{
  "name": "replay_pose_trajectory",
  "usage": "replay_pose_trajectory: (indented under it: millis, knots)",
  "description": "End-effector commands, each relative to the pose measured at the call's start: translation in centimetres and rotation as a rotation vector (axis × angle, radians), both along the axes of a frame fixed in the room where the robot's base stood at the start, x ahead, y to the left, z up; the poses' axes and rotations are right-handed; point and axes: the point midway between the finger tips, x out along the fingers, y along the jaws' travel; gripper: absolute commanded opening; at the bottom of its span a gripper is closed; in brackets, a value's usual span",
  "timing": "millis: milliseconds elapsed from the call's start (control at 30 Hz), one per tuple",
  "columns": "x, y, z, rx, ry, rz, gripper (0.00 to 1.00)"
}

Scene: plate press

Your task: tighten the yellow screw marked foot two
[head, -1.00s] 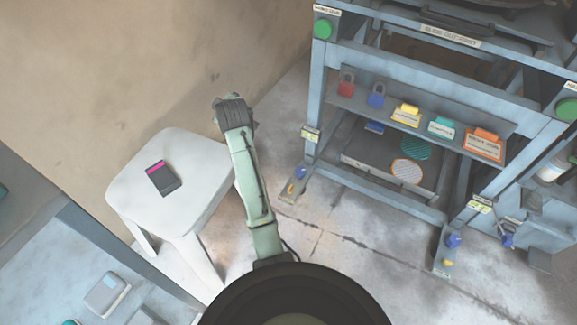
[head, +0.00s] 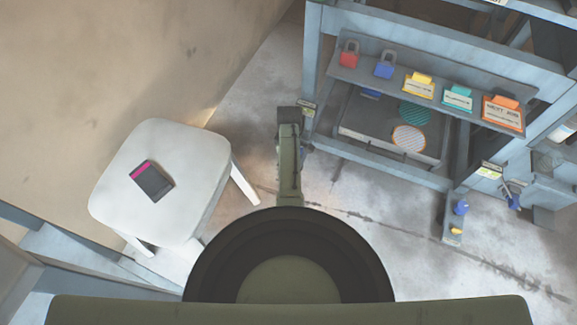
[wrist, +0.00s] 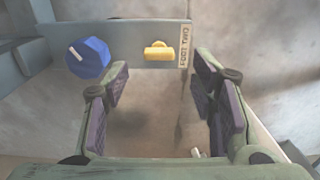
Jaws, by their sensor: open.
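In the wrist view the yellow screw (wrist: 158,50) has a winged head and sits on a grey-blue foot plate (wrist: 130,30). A label (wrist: 184,47) reading FOOT TWO, turned sideways, is right beside it. A blue knob (wrist: 88,57) sits to its left. My gripper (wrist: 160,95) is open and empty, its two purple-padded fingers apart, with the screw beyond the gap between them and not touched. In the head view my arm reaches to the near left leg of the press (head: 312,75) and hides this foot and the fingertips.
Another foot (head: 453,215) with a blue knob and a yellow screw stands to the right. A shelf (head: 345,90) holds padlocks and coloured cards. A white stool (head: 185,185) with a dark device (head: 152,182) stands left. Bare floor lies between stool and press.

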Motion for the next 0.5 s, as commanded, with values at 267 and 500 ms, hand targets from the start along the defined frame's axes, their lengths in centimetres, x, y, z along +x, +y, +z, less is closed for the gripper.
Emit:
replay_pose_trajectory:
  millis: [267, 500]
  knots:
    - [0.0, 0.0, -4.5, 0.000, 0.000, 0.000, 0.52]
    - [0.0, 0.0, -5.4, 0.000, -0.002, 0.000, 0.52]
